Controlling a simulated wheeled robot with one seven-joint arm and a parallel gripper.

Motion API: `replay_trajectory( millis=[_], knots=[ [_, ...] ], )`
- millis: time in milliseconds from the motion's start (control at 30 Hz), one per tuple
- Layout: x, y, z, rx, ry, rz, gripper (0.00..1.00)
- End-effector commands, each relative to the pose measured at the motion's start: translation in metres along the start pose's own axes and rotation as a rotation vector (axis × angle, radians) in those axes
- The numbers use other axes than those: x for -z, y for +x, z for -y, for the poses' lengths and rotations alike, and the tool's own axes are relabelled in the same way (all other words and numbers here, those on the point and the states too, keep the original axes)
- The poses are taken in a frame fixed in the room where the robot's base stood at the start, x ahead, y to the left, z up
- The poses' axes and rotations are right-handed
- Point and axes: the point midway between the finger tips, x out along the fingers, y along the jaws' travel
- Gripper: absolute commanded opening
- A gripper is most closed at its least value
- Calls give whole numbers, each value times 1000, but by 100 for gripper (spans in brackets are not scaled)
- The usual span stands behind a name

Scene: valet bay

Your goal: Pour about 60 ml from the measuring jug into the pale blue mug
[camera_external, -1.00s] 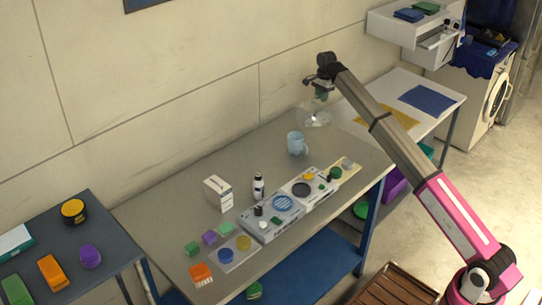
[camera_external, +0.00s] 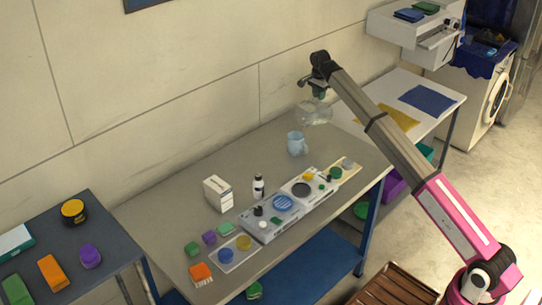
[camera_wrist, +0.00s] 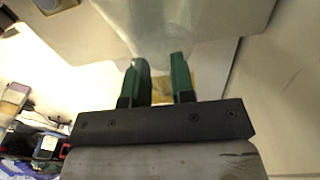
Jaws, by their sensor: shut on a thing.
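The pale blue mug (camera_external: 296,144) stands upright near the back right of the grey workbench, its handle to the right. My gripper (camera_external: 319,92) is above and slightly right of the mug, shut on the clear measuring jug (camera_external: 314,113). The jug is held in the air just above and right of the mug, apart from it, and looks tilted. In the wrist view the green fingers of my gripper (camera_wrist: 158,82) meet the pale, see-through jug (camera_wrist: 158,30). The liquid level and any stream cannot be made out. The mug's inside is not visible.
On the grey workbench (camera_external: 180,190), a white carton (camera_external: 218,194), a dark-capped bottle (camera_external: 258,187) and grey panels with round pieces (camera_external: 270,222) stand in front and left of the mug. The wall is close behind. A white table (camera_external: 440,100) is at right.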

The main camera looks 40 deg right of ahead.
Motion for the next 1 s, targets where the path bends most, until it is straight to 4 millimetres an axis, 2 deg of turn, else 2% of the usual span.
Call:
replay_trajectory(
  millis=[1000],
  knots=[
    [-10, -7, 0, 0, 0, -61, 0]
  ],
)
